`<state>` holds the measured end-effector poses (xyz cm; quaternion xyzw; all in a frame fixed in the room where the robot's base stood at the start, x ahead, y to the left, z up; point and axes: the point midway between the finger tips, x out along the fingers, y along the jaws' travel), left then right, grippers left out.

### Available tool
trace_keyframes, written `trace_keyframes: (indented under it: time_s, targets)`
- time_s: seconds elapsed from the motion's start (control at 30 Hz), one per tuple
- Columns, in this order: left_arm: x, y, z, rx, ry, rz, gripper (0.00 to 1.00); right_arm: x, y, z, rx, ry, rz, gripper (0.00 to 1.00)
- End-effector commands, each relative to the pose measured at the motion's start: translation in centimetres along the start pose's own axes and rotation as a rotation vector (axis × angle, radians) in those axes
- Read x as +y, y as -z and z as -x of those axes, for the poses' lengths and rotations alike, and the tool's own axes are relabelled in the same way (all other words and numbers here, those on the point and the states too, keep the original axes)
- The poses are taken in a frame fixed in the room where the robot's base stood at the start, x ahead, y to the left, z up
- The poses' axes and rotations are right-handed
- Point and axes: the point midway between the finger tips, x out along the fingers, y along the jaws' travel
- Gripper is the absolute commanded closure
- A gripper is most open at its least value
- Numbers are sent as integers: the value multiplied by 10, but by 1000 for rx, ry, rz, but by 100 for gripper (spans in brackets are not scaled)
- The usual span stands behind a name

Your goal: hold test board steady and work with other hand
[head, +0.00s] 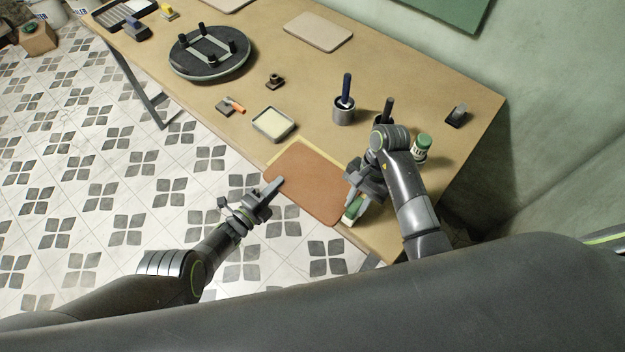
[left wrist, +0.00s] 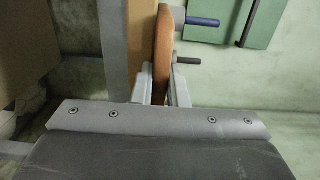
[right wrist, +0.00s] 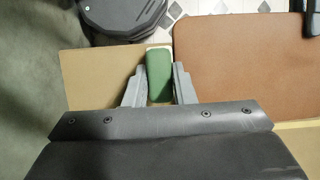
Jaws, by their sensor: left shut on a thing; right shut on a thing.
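The test board is a brown rounded board (head: 308,183) at the table's front edge in the head view. It shows edge-on in the left wrist view (left wrist: 163,45) and flat in the right wrist view (right wrist: 235,75). My left gripper (head: 272,188) is shut on the board's left edge; in its wrist view the fingers (left wrist: 160,88) sit either side of the edge. My right gripper (head: 355,196) is shut on a green block with a pale end (right wrist: 159,75), just right of the board. The block also shows in the head view (head: 351,211), partly hidden by the gripper.
A yellowish sheet (head: 285,150) shows beneath the board's far edge. A shallow tray with pale contents (head: 273,124), a cup with a blue-handled tool (head: 344,110) and a green-capped jar (head: 421,147) stand nearby. A round dark fixture (head: 210,54) lies farther back.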

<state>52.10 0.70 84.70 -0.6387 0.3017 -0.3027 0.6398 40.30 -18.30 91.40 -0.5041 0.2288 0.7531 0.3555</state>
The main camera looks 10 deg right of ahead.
Motion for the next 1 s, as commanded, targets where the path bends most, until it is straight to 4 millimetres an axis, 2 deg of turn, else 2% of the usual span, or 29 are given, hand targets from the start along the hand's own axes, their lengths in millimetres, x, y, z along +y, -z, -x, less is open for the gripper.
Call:
trace_keyframes:
  time_s: [0.27, 0.6, 1.0]
  targets:
    - [3, -1, 2, -4, -10, 0, 100, 0, 2, 0, 0, 0, 0, 100]
    - [3, -1, 2, -4, -9, 0, 100, -2, 18, 8, 1, 1, 0, 100]
    - [3, -1, 2, -4, -9, 0, 100, -3, 22, 9, 0, 0, 4, 100]
